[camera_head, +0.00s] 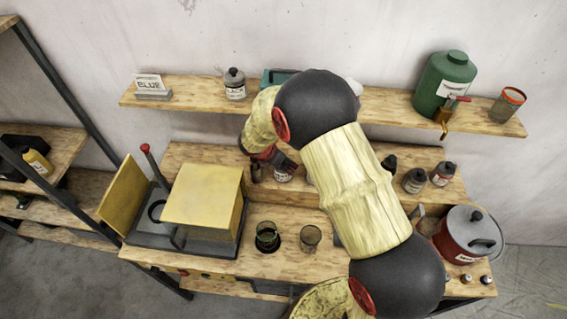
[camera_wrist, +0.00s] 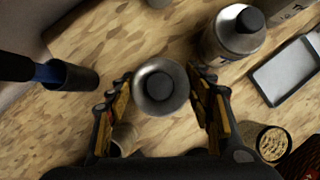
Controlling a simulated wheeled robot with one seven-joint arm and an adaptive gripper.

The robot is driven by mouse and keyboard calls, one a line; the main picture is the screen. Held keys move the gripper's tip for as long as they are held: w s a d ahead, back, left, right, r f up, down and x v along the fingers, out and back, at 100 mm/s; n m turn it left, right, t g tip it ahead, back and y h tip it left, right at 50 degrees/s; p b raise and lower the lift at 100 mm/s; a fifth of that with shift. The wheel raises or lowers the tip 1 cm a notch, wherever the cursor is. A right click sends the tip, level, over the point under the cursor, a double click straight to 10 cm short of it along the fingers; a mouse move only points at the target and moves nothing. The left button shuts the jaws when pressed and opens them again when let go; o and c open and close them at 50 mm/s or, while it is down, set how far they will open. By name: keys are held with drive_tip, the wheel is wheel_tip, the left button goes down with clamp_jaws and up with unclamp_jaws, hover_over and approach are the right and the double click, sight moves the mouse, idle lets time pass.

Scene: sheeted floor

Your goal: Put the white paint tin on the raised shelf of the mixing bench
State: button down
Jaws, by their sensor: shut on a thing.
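My gripper (camera_wrist: 160,100) is shut on a small round tin (camera_wrist: 160,87) with a grey top, seen from straight above in the wrist view. Its label and colour name cannot be read. In the head view my gripper (camera_head: 262,168) is partly hidden by my arm, over the raised shelf (camera_head: 205,155) of the mixing bench. A small grey tin with a pale label (camera_head: 283,175) shows beside the gripper there; I cannot tell if it is the held one. Whether the held tin touches the wood is unclear.
A dark-capped grey bottle (camera_wrist: 235,35) stands close right of my gripper. A dark cylinder (camera_wrist: 68,75) is at left. Dark-capped bottles (camera_head: 415,180) stand on the raised shelf's right part. A wall shelf (camera_head: 390,102) runs above. Glasses (camera_head: 267,236) and a red pot (camera_head: 466,238) stand lower down.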

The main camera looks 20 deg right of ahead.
drive_tip(key=c, duration=1.1)
unclamp_jaws()
drive_tip(key=shift+f, duration=0.1)
drive_tip(key=shift+o, duration=0.2)
